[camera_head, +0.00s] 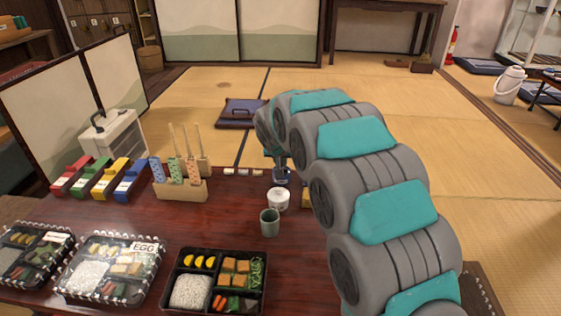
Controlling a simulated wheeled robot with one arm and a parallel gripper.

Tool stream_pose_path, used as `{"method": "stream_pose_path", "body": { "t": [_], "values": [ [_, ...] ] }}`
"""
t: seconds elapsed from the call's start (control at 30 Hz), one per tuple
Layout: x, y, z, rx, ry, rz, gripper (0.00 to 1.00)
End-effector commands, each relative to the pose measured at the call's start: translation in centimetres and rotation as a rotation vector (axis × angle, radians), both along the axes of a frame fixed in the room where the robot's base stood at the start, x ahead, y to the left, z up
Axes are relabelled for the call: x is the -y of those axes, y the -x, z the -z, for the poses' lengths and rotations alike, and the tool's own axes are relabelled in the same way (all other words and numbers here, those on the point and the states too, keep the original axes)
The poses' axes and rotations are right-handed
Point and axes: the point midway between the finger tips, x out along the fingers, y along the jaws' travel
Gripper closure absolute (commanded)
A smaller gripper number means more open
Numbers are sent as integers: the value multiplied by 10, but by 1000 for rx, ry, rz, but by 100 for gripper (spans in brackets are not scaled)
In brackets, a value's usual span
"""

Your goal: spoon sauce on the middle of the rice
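An open black bento box (262,308) sits at the table's near edge. Its white rice (191,291) fills the lower left compartment, and I see no sauce on it. My gripper (281,176) is small and low at the end of my arm, behind a white pot (278,198) and a grey-green cup (270,222). The fingers are too small and too hidden by my arm to show whether they are open or hold anything. I cannot make out a spoon or which vessel has sauce.
Two lidded bentos stand at left, one labelled EGG (143,246). Coloured boxes (130,180) and a wooden holder (180,189) with upright sticks line the back left of the table (110,208). A yellow thing (306,198) is partly hidden by my arm. Bare tabletop lies left of the cup.

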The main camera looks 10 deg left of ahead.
Motion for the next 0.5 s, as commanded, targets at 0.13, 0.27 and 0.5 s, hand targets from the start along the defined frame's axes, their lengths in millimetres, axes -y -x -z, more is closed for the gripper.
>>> {"method": "stream_pose_path", "body": {
  "t": [0.13,0.27,0.5],
  "values": [
    [0,0,0,0,0,0,100],
    [0,0,2,0,0,0,100],
    [0,0,4,0,0,0,100]
  ]
}}
